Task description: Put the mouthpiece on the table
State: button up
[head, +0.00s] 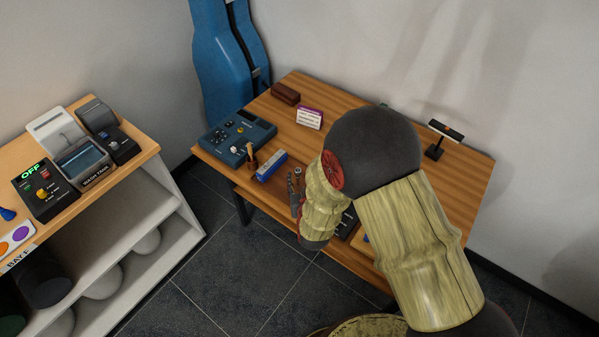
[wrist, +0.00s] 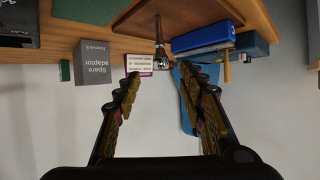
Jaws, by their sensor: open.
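The mouthpiece (wrist: 160,58) looks like a small silver cup on a thin dark stem, above a brown board (wrist: 185,12) in the inverted wrist view. In the head view a small metal piece (head: 298,171), likely the same one, shows just beyond my gripper (head: 296,192). My gripper (wrist: 160,100) is open, its fingers to either side with the mouthpiece ahead of the gap, apart from both. Whether the stem is part of the mouthpiece or a peg under it, I cannot tell. The wooden table (head: 466,190) is partly hidden by my arm.
A blue box (head: 271,165) and a teal device (head: 238,138) lie left of my gripper. A white-purple box (head: 309,118) and a brown case (head: 286,94) sit farther back. A grey adaptor box (wrist: 95,63) shows in the wrist view. Bare wood shows between the back items.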

aim_at(298, 174)
jog(key=x, duration=0.5)
jog(key=b+x, duration=0.1)
jog(key=x, duration=0.1)
jog(key=shift+w+a+f, duration=0.1)
jog(key=shift+w+f, duration=0.1)
jog(key=shift+f, duration=0.25)
jog(key=shift+c, duration=0.3)
grip_shut()
